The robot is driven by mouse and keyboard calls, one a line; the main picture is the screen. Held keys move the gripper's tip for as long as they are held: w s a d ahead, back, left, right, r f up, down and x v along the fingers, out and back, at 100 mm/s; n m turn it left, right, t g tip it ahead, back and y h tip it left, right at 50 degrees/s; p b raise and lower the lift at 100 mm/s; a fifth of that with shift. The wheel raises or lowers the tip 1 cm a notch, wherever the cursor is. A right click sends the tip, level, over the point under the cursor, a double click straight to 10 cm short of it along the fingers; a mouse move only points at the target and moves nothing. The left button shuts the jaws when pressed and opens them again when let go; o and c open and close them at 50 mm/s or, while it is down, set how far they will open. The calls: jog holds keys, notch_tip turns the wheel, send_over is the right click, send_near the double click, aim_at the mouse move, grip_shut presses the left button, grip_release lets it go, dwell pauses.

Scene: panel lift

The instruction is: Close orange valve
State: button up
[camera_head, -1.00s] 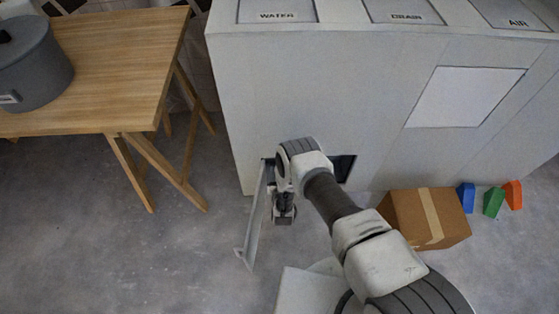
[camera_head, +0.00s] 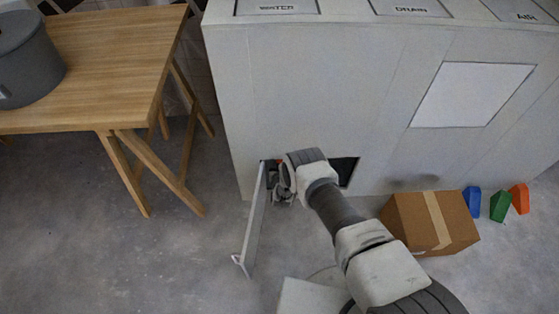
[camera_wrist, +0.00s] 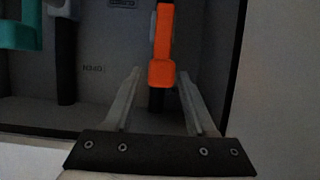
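The orange valve (camera_wrist: 161,50) shows in the wrist view inside the open recess, in front of a dark vertical pipe. Its handle runs up and down and ends in a thicker block at its lower end. My gripper (camera_wrist: 157,78) is open and empty of any visible object, with its two fingers on either side of the handle's lower end; whether they touch it I cannot tell. In the head view my gripper (camera_head: 284,188) is at the recess opening, mostly hidden by my wrist. A small bit of orange shows beside the wrist there.
A teal handle (camera_wrist: 18,27) and another dark pipe stand left in the recess. The recess door (camera_head: 254,220) hangs open left of my arm. A cardboard box (camera_head: 428,222) and colored blocks sit to the right. A wooden table (camera_head: 95,75) stands left.

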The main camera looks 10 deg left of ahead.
grip_shut()
dwell(1.2)
